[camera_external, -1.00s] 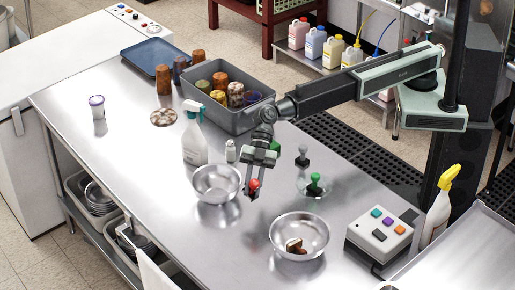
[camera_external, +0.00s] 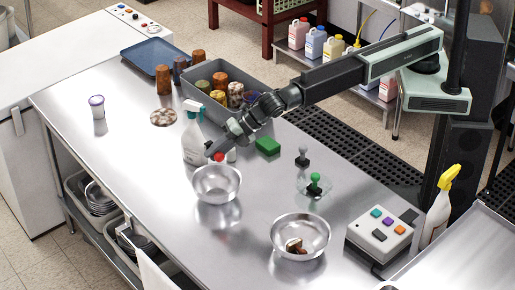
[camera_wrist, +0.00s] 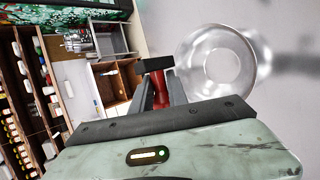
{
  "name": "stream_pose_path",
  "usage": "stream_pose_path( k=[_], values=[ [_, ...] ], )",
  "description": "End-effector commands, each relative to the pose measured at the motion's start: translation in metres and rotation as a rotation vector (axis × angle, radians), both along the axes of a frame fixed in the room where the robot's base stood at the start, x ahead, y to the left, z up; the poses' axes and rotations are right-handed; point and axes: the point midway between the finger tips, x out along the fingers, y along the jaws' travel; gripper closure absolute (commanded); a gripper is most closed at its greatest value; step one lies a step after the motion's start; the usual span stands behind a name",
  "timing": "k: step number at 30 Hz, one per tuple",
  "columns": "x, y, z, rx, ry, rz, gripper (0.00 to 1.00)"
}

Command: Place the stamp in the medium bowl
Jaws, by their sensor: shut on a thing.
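My gripper (camera_external: 216,151) is shut on the red stamp (camera_external: 219,157), above the far rim of the left metal bowl. In the wrist view the red handle (camera_wrist: 157,90) is between the fingers, with its dark base (camera_wrist: 153,65) beyond them. The left metal bowl (camera_external: 217,193) looks empty and middle-sized among the round vessels. A bowl, probably this one, shows right of the stamp in the wrist view (camera_wrist: 190,62). The larger metal bowl (camera_external: 300,222) at the front right holds a small brown-and-dark object.
A white spray bottle (camera_external: 193,142) stands close to my gripper. A grey bin (camera_external: 230,120) with cups is behind it. A green sponge (camera_external: 267,146) and a grey-black stamp (camera_external: 302,155) are to the right. The counter left of the bowl is mostly clear.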

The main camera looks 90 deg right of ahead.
Motion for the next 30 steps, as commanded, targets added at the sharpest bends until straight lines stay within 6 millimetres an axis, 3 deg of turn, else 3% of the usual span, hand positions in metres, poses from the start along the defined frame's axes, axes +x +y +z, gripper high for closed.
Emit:
stream_pose_path(
  k=[21,30],
  values=[
    [0.000,0.000,-0.095,0.001,0.001,0.000,1.00],
    [0.000,0.000,-0.108,0.001,0.002,0.000,1.00]
  ],
)
